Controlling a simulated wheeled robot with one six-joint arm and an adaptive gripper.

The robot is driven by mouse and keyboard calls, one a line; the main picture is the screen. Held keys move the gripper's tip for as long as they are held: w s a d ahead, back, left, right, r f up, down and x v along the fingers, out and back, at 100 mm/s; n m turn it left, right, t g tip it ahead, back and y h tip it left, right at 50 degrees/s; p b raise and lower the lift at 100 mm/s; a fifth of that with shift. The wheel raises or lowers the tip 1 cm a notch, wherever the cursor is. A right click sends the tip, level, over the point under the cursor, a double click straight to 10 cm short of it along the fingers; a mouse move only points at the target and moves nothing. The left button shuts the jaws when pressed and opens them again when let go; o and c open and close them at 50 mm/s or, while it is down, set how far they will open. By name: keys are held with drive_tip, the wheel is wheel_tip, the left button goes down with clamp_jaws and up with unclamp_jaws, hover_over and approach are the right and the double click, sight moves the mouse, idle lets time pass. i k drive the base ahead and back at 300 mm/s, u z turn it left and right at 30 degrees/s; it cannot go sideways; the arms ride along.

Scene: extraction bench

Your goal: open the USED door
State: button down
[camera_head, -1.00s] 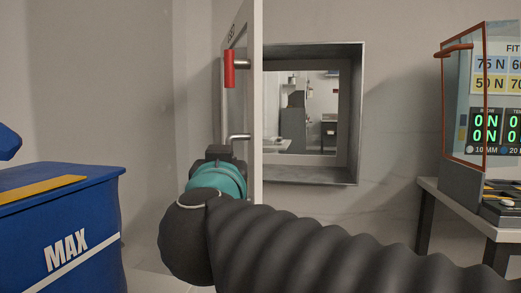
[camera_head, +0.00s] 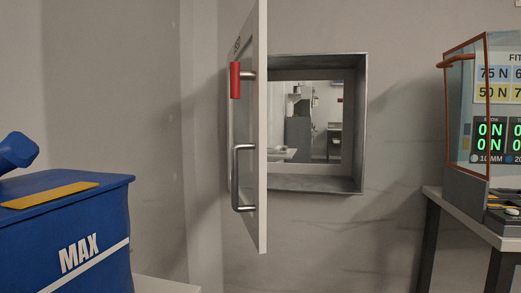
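The white door (camera_head: 262,140) stands swung wide open, seen nearly edge-on, at the left side of a grey-framed wall opening (camera_head: 361,125). Its outer face is turned left, with dark lettering near the top that is too oblique to read surely. A red-covered latch (camera_head: 235,80) is on the upper part of that face. A steel bar handle (camera_head: 236,178) is below it, with nothing touching it. Through the opening I see another room. My gripper and arm are out of view.
A blue bin (camera_head: 70,235) marked MAX, with a yellow strip on top, stands at the lower left. A clear-fronted cabinet (camera_head: 470,120) with green readouts stands on a bench (camera_head: 455,212) at the right. The space before the opening is clear.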

sight(254, 31)
drive_tip(key=u, duration=1.3)
drive_tip(key=k, duration=0.55)
drive_tip(key=z, duration=1.45)
drive_tip(key=i, duration=0.5)
drive_tip(key=z, duration=0.1)
